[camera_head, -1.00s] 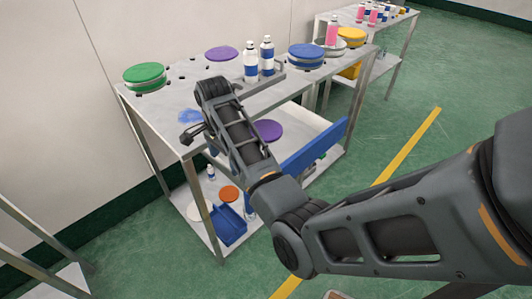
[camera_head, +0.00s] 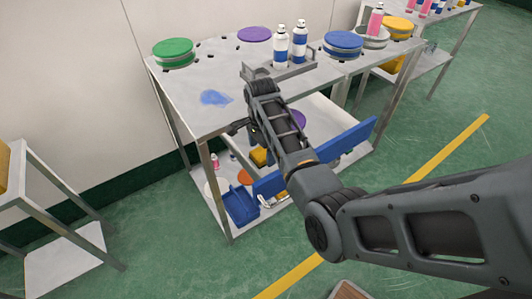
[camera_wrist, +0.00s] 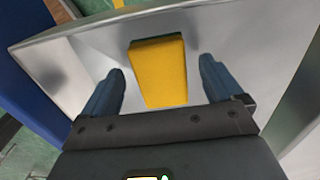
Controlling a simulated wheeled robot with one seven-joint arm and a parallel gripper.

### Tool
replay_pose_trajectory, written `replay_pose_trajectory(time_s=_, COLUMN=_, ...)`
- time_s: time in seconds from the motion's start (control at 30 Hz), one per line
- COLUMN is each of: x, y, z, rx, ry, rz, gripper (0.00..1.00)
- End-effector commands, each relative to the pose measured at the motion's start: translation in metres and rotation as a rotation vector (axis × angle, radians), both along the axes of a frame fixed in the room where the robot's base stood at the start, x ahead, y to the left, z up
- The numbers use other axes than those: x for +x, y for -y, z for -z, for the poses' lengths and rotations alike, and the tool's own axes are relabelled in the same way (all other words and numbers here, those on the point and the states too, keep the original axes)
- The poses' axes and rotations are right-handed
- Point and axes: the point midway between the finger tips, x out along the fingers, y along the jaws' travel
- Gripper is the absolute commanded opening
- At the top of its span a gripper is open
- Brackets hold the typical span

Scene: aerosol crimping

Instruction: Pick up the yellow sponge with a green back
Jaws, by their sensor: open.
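A yellow block (camera_wrist: 160,80), matching the sponge, shows in the wrist view on a grey metallic surface. My gripper (camera_wrist: 157,68) is open, one finger on each side of the block in the picture, holding nothing. I cannot tell the height between fingers and block. In the head view my gripper (camera_head: 240,127) is small and partly hidden by my wrist, near the front edge of the metal table. A yellow piece (camera_head: 260,157) shows on the lower shelf; I cannot tell whether it is the same block.
The tabletop (camera_head: 190,85) carries a green-lidded tub (camera_head: 174,52), a purple lid (camera_head: 254,34), a bottle rack (camera_head: 280,69) and a blue smear (camera_head: 215,97). A blue bin (camera_head: 240,206) and blue panel (camera_head: 345,140) are lower. Another stand (camera_head: 55,180) is at left.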

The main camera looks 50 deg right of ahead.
Motion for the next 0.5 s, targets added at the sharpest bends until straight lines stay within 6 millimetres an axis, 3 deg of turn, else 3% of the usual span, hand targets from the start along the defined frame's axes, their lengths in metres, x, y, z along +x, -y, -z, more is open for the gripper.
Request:
replay_pose_trajectory(time_s=0.33, x=-0.0003, y=-0.0001, z=0.0097, rx=0.0, ry=0.001, rz=0.001, gripper=0.94)
replay_pose_trajectory(time_s=0.5, x=-0.0004, y=-0.0001, z=0.0096, rx=0.0, ry=0.0, rz=0.001, gripper=0.78)
